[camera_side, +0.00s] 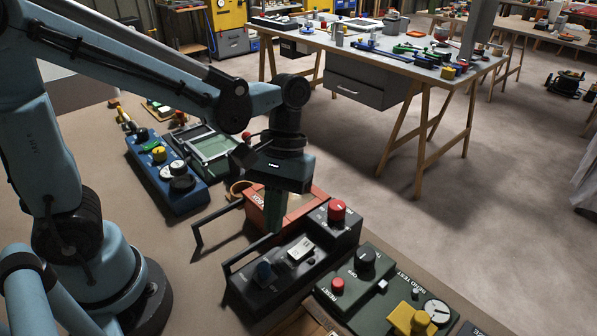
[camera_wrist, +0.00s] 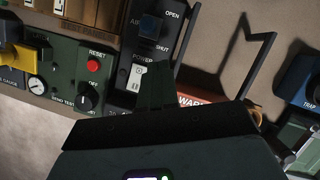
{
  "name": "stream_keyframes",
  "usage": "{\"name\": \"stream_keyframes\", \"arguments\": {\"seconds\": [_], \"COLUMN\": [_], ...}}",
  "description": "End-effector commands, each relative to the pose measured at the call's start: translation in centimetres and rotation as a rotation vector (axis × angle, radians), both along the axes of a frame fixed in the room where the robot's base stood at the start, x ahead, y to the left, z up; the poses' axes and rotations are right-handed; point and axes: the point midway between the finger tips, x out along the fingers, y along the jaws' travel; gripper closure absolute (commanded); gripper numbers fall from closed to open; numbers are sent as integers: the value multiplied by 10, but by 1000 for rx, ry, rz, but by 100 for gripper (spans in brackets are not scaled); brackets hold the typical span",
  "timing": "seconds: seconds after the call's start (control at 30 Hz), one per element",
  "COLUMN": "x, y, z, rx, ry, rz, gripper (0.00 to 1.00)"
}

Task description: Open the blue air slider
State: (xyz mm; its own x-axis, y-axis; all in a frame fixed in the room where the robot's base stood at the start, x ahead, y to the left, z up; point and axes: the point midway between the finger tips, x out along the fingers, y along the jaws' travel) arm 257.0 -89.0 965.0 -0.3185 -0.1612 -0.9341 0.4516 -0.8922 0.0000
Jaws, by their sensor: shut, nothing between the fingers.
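The blue air slider (camera_side: 263,270) is a small blue knob on the dark box (camera_side: 322,262) in front of the arm. In the wrist view the blue slider (camera_wrist: 149,28) lies near the top, between the printed words OPEN and SHUT; I cannot tell exactly where it sits along its travel. My gripper (camera_side: 273,222) points down, shut and empty, behind the dark box and beside the orange-red box (camera_side: 295,207). In the wrist view my gripper (camera_wrist: 160,78) is beside the white power switch (camera_wrist: 138,78), apart from the slider.
A thin black handle frame (camera_side: 200,240) stands up left of the dark box. A green panel (camera_side: 375,290) with a red reset button and a yellow part lies to the right. A blue box (camera_side: 170,172) lies left.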

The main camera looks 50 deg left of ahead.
Motion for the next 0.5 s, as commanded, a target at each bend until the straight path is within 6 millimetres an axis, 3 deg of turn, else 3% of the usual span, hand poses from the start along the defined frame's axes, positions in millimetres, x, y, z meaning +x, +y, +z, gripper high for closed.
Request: {"name": "stream_keyframes", "arguments": {"seconds": [0.3,0.5], "x": [15,22], "y": [8,11], "z": [46,65], "rx": [0,0], "ry": [0,0], "rz": [1,1], "gripper": [100,100]}}
